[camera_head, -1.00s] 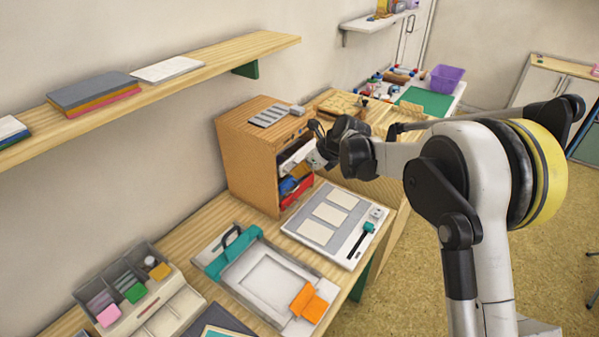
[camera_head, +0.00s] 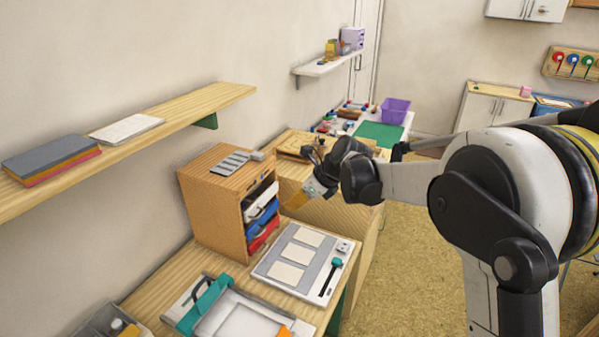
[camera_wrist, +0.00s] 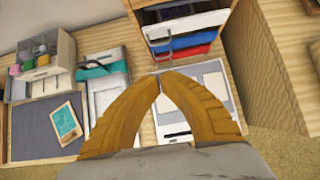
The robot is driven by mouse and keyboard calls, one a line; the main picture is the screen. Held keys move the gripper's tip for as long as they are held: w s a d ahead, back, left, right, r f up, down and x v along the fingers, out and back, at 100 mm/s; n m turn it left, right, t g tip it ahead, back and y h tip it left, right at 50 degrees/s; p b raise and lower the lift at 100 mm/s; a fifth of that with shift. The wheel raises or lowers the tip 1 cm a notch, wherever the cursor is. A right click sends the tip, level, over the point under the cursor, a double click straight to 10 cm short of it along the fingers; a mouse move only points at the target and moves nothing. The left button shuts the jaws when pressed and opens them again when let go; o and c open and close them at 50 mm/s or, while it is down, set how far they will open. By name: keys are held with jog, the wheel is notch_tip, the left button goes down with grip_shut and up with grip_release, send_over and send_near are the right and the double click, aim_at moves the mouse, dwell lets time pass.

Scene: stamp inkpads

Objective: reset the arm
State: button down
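My gripper (camera_head: 287,207) hangs in front of the wooden cabinet, to its right in the head view, with its tan fingers pointing down and left. In the wrist view my gripper (camera_wrist: 158,76) has both fingers arched together with their tips meeting. Nothing shows between them. The cabinet (camera_head: 208,205) is open at the front and holds blue, red and pale trays (camera_head: 262,212); these trays also show in the wrist view (camera_wrist: 185,40). A gap from fingers to trays is hard to judge.
A white board with three pale cards (camera_head: 293,253) lies in front of the cabinet. A teal-clamped frame (camera_head: 205,300) lies nearer. A grey organizer (camera_wrist: 42,62) and dark mat (camera_wrist: 30,128) lie left. A wooden shelf (camera_head: 190,110) runs along the wall. Floor (camera_head: 400,260) is clear at right.

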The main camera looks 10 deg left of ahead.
jog(key=s+d+r+n+t+h+b, duration=0.1)
jog(key=s+d+r+n+h, duration=0.1)
jog(key=s+d+r+n, duration=0.4)
jog(key=s+d+r+n+t+h+b, duration=0.15)
jog(key=s+d+n, duration=0.35)
jog(key=s+d, duration=0.55)
jog(key=s+d+f+n+t+h, duration=0.1)
jog(key=s+d+f+n, duration=0.1)
jog(key=s+d+n, duration=0.3)
jog(key=s+d+f+n+t+h, duration=0.1)
jog(key=s+d+f+n+h, duration=0.1)
jog(key=s+d+n, duration=0.4)
jog(key=s+d+b, duration=0.1)
jog(key=s+d, duration=0.1)
jog(key=s, duration=0.2)
jog(key=shift+s+f, duration=0.3)
jog(key=shift+f, duration=0.1)
